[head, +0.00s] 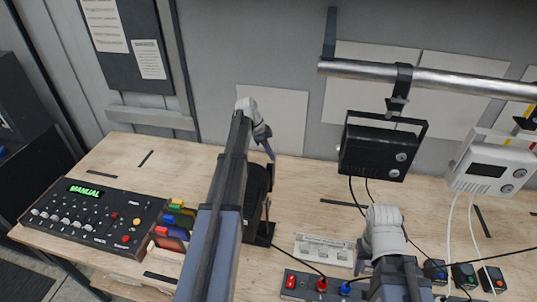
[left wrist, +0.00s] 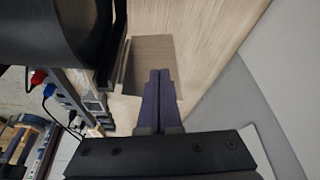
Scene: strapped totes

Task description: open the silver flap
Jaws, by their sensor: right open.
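I cannot make out a silver flap for certain. A pale panel with small fittings (head: 325,248) lies on the bench between my two arms in the head view. My left gripper (head: 268,148) is over the back of the bench, beside a black upright device (head: 257,190) that my arm partly hides. In the left wrist view its purple fingers (left wrist: 159,90) lie close together, with nothing visible between them. They point toward a brownish square surface (left wrist: 151,52). My right gripper (head: 361,262) is mostly hidden by its own wrist, low in the head view near the pale panel.
A control box reading MANUAL (head: 88,213) stands at the left, with coloured blocks (head: 174,222) beside it. A black unit (head: 382,148) and a white unit (head: 490,168) hang from a metal rail (head: 440,78). A socket strip (head: 310,284) and cables lie in front.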

